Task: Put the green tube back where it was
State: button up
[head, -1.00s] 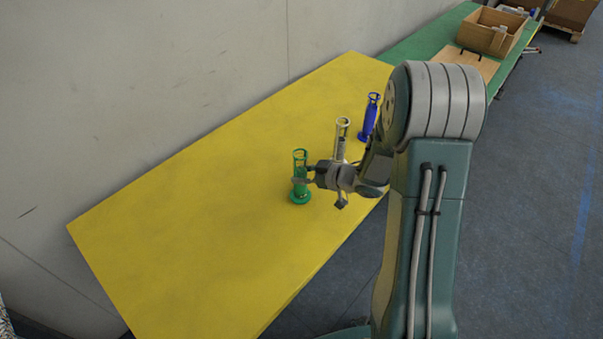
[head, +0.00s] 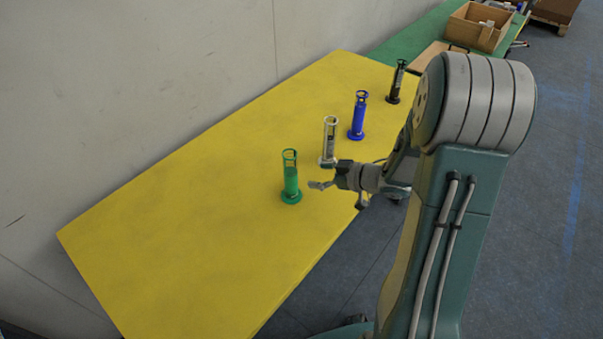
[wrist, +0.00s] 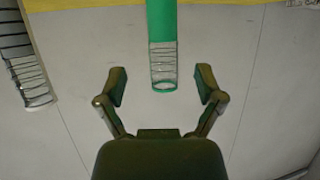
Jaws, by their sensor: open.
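The green tube (head: 291,176) stands upright on the yellow table (head: 190,215), in line with the other tubes. My gripper (head: 322,185) is open and empty, just to the right of the green tube and apart from it. In the wrist view the green tube (wrist: 163,45) shows ahead, lined up between my open fingers (wrist: 160,90) and beyond them. The wrist picture appears upside down, with the yellow table edge at its top.
A white tube (head: 329,141), a blue tube (head: 358,116) and a black tube (head: 397,82) stand in a row behind the green tube. The white tube also shows in the wrist view (wrist: 22,62). The table's left part is clear. A wooden crate (head: 478,27) stands far back.

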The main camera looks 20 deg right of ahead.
jog(key=s+d+r+m+t+h, duration=0.1)
jog(key=d+r+m+h, duration=0.2)
jog(key=r+h, duration=0.4)
jog(key=s+d+r+m+t+h, duration=0.1)
jog(key=d+r+m+h, duration=0.15)
jog(key=r+h, duration=0.45)
jog(key=s+a+r+m+g+y, duration=0.2)
jog(key=s+a, duration=0.3)
jog(key=s, duration=0.5)
jog(key=s+a+r+m+g+y, duration=0.1)
jog(key=s+a+g+y, duration=0.1)
jog(key=s+a, duration=0.4)
jog(key=s+g, duration=0.1)
jog(key=s, duration=0.3)
jog(key=shift+a+r+m+g, duration=0.15)
jog(key=shift+r+m+g, duration=0.2)
jog(key=shift+g, duration=0.05)
